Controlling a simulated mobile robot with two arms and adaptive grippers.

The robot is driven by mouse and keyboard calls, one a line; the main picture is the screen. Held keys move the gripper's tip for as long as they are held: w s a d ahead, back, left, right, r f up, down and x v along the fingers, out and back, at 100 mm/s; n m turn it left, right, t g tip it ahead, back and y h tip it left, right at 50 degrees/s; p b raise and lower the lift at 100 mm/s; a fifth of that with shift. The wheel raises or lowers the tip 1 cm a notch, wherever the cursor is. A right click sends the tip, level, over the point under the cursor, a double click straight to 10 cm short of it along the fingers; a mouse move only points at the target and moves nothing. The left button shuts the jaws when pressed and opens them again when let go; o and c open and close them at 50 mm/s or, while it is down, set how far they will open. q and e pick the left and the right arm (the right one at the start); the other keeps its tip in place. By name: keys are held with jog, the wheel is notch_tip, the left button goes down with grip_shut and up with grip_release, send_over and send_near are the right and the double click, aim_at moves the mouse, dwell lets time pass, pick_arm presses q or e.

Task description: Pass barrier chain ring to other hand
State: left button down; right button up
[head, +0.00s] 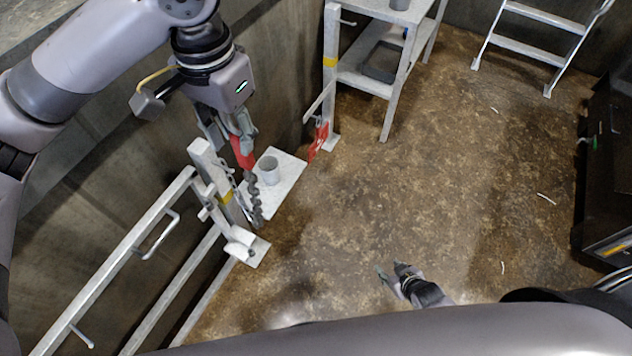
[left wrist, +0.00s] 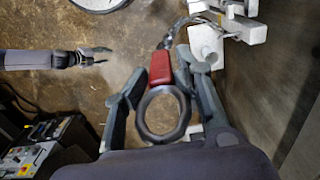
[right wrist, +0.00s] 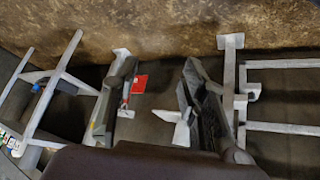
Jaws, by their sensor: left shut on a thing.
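The barrier chain's dark ring (left wrist: 148,134) with its red sleeve (left wrist: 161,69) sits between the fingers of my left gripper (left wrist: 161,66). In the head view my left gripper (head: 236,130) is shut on this end, red sleeve (head: 242,152) pointing down. The dark chain (head: 255,201) hangs below it beside the left post (head: 211,170). My right gripper (head: 389,276) is open and empty, low over the floor and well apart from the ring. Its spread fingers show in the right wrist view (right wrist: 155,95) and it also appears in the left wrist view (left wrist: 97,56).
A railing (head: 118,256) runs along the left. A second post (head: 331,75) has a red tag (head: 318,142). A metal table (head: 365,82) stands behind. The middle floor is free.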

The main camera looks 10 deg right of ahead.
jog(key=w+a+r+n+t+y, duration=0.1)
jog(key=w+a+r+t+y, duration=0.2)
jog(key=r, duration=0.6)
jog(key=w+a+r+n+y, duration=0.1)
jog(key=w+a+r, duration=0.35)
jog(key=r, duration=0.45)
jog(key=w+a+r+n+t+y, duration=0.15)
jog(key=w+r, duration=0.25)
jog(key=r, duration=0.4)
jog(key=n+y, duration=0.4)
jog(key=y, duration=0.4)
send_near(246, 159)
jog(key=shift+g, duration=0.35)
jog(key=x, duration=1)
jog(key=shift+w+d+r, duration=0.1)
jog(key=shift+w+d, duration=0.1)
jog(key=c, duration=0.7)
jog(key=shift+s, duration=0.15)
grip_shut()
pick_arm(q)
jog(key=shift+w+r, duration=0.1)
